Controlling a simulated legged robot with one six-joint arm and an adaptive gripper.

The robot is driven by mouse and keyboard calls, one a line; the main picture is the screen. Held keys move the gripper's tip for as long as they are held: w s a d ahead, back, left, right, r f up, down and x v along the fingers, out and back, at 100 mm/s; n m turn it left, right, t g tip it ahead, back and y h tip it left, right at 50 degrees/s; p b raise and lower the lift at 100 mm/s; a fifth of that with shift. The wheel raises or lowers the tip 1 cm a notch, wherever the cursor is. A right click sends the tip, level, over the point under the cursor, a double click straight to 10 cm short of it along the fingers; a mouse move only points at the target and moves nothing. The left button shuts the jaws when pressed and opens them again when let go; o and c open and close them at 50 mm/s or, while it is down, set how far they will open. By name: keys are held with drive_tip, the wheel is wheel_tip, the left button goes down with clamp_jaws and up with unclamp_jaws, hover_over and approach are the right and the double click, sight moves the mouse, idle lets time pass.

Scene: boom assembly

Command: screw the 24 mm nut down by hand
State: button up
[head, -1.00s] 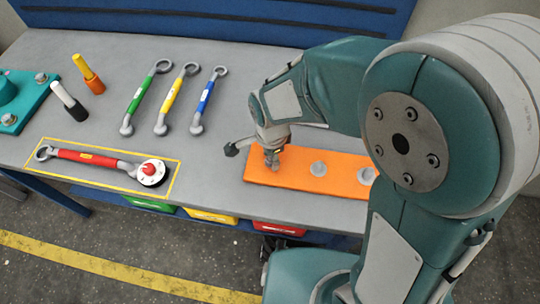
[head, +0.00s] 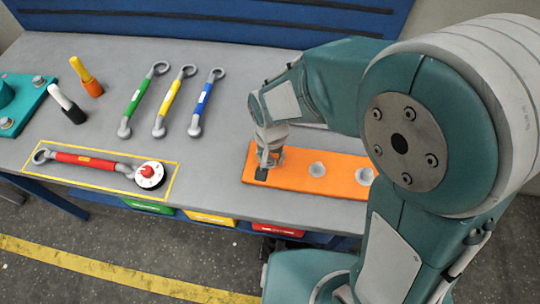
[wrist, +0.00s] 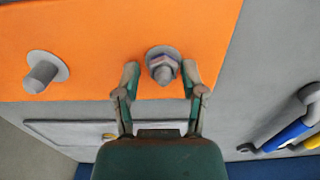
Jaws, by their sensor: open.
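The 24 mm nut (wrist: 162,62) sits on a grey stud at the edge end of the orange plate (wrist: 90,35), with the stud tip showing through it. My gripper (wrist: 161,78) is open, with one fingertip on each side of the nut. Small gaps show between the fingers and the nut. In the head view my gripper (head: 266,165) is over the left end of the orange plate (head: 338,164) and hides the nut there. How far down the nut sits on its thread I cannot tell.
A bare stud with a washer (wrist: 42,72) stands beside the nut. In the head view, green (head: 138,102), yellow (head: 173,102) and blue (head: 205,102) wrenches lie left of the plate. A red torque wrench (head: 88,160) lies in a yellow outline. Bench space between is clear.

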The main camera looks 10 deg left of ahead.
drive_tip(key=n, duration=0.5)
drive_tip(key=shift+w+n, duration=0.1)
drive_tip(key=shift+n, duration=0.2)
drive_tip(key=n, duration=0.4)
drive_tip(key=shift+n, duration=0.4)
clamp_jaws()
drive_tip(key=shift+a, duration=0.1)
drive_tip(key=m, duration=0.4)
drive_tip(key=shift+m, duration=1.1)
